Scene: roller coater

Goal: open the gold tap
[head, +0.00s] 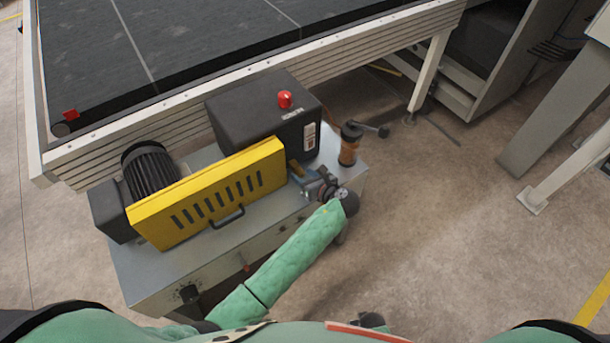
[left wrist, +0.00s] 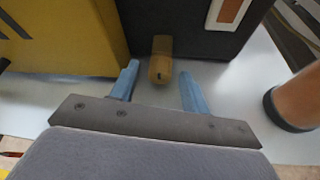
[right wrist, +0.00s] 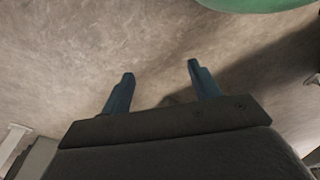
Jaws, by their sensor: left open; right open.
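The gold tap (left wrist: 160,62) sticks out low from the front of the dark box in the left wrist view. It also shows in the head view (head: 295,170), small, between the yellow guard and my left gripper. My left gripper (left wrist: 158,82) is open, its two blue fingers on either side of the tap's near end, with gaps on both sides. In the head view my left gripper (head: 302,177) reaches over the right end of the grey cabinet. My right gripper (right wrist: 158,72) is open and empty above bare floor in the right wrist view.
The black box (head: 262,117) with a red button (head: 285,99) stands behind the tap. A yellow slotted guard (head: 210,195) is to its left. An amber cylinder (head: 348,150) with a dark top stands close on the right. The floor (head: 440,220) at right is clear.

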